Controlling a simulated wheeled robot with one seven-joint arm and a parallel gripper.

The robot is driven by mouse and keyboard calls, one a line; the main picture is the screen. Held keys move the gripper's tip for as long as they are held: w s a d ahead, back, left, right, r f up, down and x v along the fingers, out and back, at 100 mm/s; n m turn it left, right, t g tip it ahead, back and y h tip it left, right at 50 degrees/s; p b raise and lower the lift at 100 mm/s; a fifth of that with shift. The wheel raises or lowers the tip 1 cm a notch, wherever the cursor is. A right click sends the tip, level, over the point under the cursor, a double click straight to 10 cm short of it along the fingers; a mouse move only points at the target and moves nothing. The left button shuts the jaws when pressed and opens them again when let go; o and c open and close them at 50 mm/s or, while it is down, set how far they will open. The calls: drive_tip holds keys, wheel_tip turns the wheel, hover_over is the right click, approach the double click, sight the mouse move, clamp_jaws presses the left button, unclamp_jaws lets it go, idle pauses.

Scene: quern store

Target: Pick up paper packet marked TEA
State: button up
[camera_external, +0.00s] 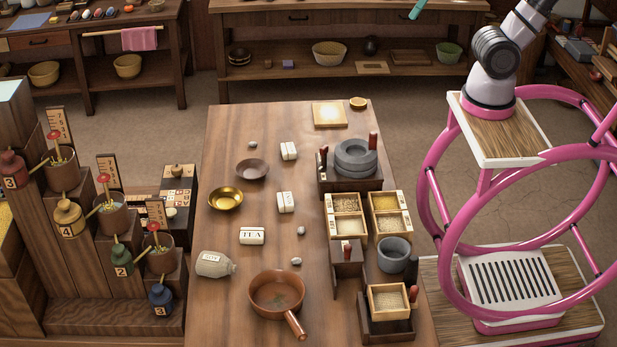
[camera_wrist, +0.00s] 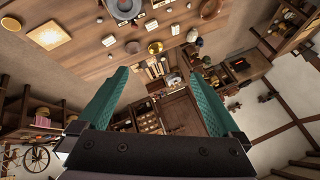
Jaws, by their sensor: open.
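The white paper packet marked TEA (camera_external: 252,236) lies on the wooden table, left of the middle, behind the brown pan. Two similar white packets lie farther back, one (camera_external: 285,202) just behind and right of it and one (camera_external: 289,151) beyond that. Their marks are too small to read. In the wrist view small white packets (camera_wrist: 151,25) show on the tilted table, but I cannot tell which is TEA. My gripper (camera_wrist: 162,72) is open with teal fingers apart and nothing between them. In the external view only a teal fingertip shows at the top edge, far from the packet.
A brown pan (camera_external: 277,293), a labelled sack (camera_external: 215,264), a brass bowl (camera_external: 226,198) and a dark bowl (camera_external: 252,169) surround the packets. Small grey stones (camera_external: 301,231) lie nearby. Stone quern (camera_external: 355,158) and grain boxes (camera_external: 346,202) line the table's right side. Stepped stands rise at left.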

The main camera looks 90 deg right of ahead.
drive_tip(key=w+a+f+m+g+y, duration=0.2)
drive_tip(key=w+a+f, duration=0.15)
drive_tip(key=w, duration=0.75)
drive_tip(key=w+a+f+m+g+y, duration=0.15)
drive_tip(key=w+f, duration=0.35)
drive_tip(key=w, duration=0.7)
drive_tip(key=w+a+f+m+g+y, duration=0.15)
drive_tip(key=w+a+f, duration=0.3)
drive_tip(key=w, duration=0.65)
drive_tip(key=w+a+f+m+g+y, duration=0.1)
drive_tip(key=w+f+m+y, duration=0.1)
drive_tip(key=w+f, duration=0.5)
drive_tip(key=w+f+m+y, duration=0.1)
drive_tip(key=w+f+m, duration=0.15)
drive_tip(key=f, duration=0.85)
drive_tip(key=m+y, duration=0.3)
drive_tip(key=m, duration=0.2)
approach(252, 229)
drive_tip(key=shift+s+d+r, duration=0.15)
drive_tip(key=shift+s+d, duration=0.05)
drive_tip(key=shift+s, duration=0.1)
drive_tip(key=shift+a+f, duration=0.2)
drive_tip(key=shift+f, duration=0.05)
drive_tip(key=x, duration=0.5)
drive_tip(key=shift+a, duration=0.15)
drive_tip(key=x, duration=0.5)
drive_tip(key=shift+w+f, duration=0.25)
